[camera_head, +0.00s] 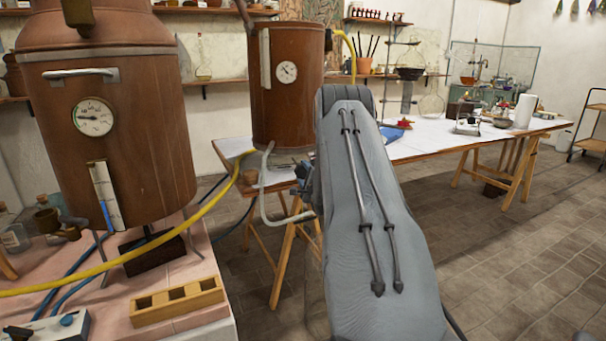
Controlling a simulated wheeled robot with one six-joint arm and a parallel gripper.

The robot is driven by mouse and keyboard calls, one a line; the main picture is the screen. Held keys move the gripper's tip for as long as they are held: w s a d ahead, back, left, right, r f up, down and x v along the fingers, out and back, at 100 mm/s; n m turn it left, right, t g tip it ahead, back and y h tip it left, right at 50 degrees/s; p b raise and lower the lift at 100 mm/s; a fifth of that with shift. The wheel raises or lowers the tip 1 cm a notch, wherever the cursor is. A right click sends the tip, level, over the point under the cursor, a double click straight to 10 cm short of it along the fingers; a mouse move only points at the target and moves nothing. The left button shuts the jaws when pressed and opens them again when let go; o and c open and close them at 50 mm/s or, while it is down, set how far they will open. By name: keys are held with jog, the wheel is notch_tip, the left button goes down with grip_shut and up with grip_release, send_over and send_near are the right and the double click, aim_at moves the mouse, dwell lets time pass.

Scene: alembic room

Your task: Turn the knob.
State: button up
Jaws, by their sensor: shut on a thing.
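My grey arm (375,220) rises through the middle of the picture and hides what is behind it. I cannot make out my gripper's fingers. A small blue-grey part (304,180) shows at the arm's left edge, and I cannot tell what it is. I cannot tell whether this is the task's knob; another may be hidden behind my arm.
A large copper vessel (140,150) with a dial stands on the pink tiled bench (200,265) at left. A second copper vessel (285,110) stands behind, beside a bent grey tube (262,190). A yellow hose (215,200) crosses the left side. The tiled floor (500,265) at right is clear.

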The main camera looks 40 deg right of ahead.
jog(key=o, duration=1.1)
jog(key=shift+c, duration=0.2)
jog(key=v, duration=0.7)
jog(key=shift+s, duration=0.4)
jog(key=shift+a, duration=0.1)
